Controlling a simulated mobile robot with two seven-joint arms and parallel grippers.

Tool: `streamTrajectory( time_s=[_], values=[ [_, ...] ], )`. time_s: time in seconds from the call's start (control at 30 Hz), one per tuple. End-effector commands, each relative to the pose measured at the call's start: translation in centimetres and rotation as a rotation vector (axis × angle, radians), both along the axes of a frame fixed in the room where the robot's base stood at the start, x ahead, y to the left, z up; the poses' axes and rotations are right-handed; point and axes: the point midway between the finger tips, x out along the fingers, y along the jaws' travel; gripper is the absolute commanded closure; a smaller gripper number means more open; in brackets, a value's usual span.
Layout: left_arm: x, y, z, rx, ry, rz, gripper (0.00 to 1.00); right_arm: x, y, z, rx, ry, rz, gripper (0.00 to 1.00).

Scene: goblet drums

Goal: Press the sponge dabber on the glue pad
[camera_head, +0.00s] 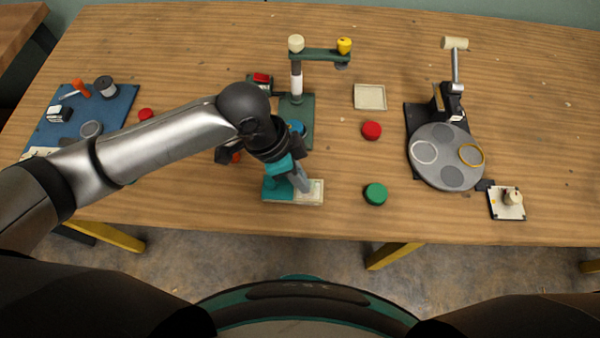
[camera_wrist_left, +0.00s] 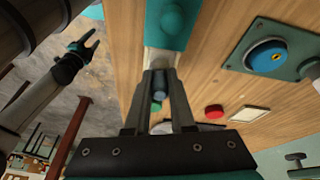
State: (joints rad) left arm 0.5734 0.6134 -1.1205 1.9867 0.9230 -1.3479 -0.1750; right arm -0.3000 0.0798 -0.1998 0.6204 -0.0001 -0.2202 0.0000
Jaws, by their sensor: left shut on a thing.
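The glue pad is a teal base (camera_head: 272,195) with a pale cream pad (camera_head: 316,190) at its right end, near the table's front edge. The teal base (camera_wrist_left: 172,25) and cream pad (camera_wrist_left: 160,58) also show in the left wrist view. My left gripper (camera_head: 303,186) points down over the pad. It is shut on the sponge dabber, whose dark bluish round body (camera_wrist_left: 158,84) shows between the fingers. The dabber's lower end is hidden, so I cannot tell whether it touches the pad. My right gripper (camera_wrist_left: 88,42) is open and empty, away from the table in the wrist view.
A green press stand (camera_head: 308,113) stands behind the pad. A green disc (camera_head: 376,194), a red disc (camera_head: 372,130) and a cream tray (camera_head: 369,96) lie to the right. Beyond are a grey turntable (camera_head: 446,157) and a small white plate (camera_head: 495,210). A blue mat (camera_head: 118,105) lies left.

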Motion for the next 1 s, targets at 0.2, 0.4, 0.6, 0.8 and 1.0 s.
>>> streamTrajectory(
  time_s=[0.2,0.4,0.6,0.8,1.0],
  values=[
    [-0.03,-0.02,0.01,0.0,0.001,0.0,1.0,0.03,0.01,0.03,0.0,0.0,0.0,0.5],
    [-0.03,-0.03,0.01,0.0,0.001,0.0,1.0,0.03,0.01,0.15,0.0,0.0,0.0,0.5],
    [-0.03,-0.03,-0.01,0.0,0.001,0.0,1.0,0.03,0.0,0.27,0.0,-0.001,0.0,0.5],
    [-0.05,-0.03,-0.03,0.0,0.001,0.0,1.0,0.02,0.0,0.39,0.0,0.0,0.0,0.5],
    [-0.05,-0.03,-0.06,0.0,0.001,0.0,1.0,0.02,0.0,0.5,0.0,0.0,0.0,0.5]
  ],
)
